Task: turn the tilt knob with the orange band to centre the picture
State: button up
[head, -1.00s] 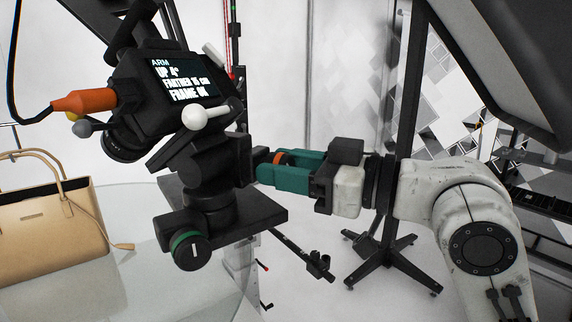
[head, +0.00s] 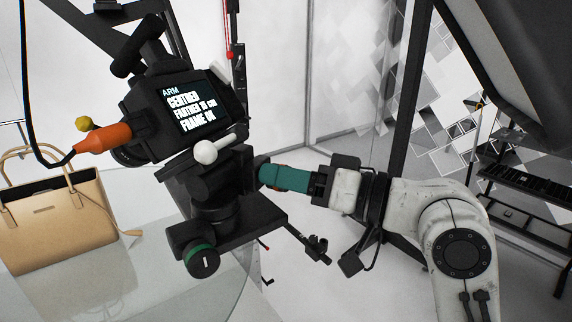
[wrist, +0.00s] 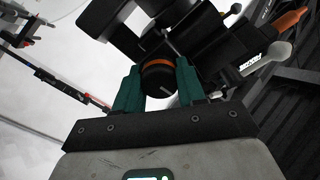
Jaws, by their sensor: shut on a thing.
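The tilt knob (wrist: 158,80) is black with an orange band and sits on the side of the camera head. My gripper (wrist: 157,88) is shut on it, one green finger on each side, in the wrist view. In the head view my gripper (head: 272,176) reaches it from the right and the fingers mostly hide the knob. The camera (head: 160,112) is mounted above on the black head. Its screen (head: 190,106) reads "ARM", "CENTRED", "FARTHER 15 cm" and "FRAME OK".
A second knob with a green band (head: 201,257) is at the lower front of the head. A white-ended lever (head: 207,151) sticks out below the screen. A tan handbag (head: 58,222) stands on the glass turntable (head: 150,285) at left. An orange cable plug (head: 102,138) is on the camera.

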jog(key=shift+d+m, duration=0.1)
jog(key=shift+m, duration=0.3)
jog(key=o, duration=1.1)
jog(key=shift+c, duration=0.2)
jog(key=b+v, duration=0.3)
jog(key=v, duration=0.7)
jog(key=shift+d, duration=0.3)
jog(key=shift+s, duration=0.1)
jog(key=shift+f, duration=0.15)
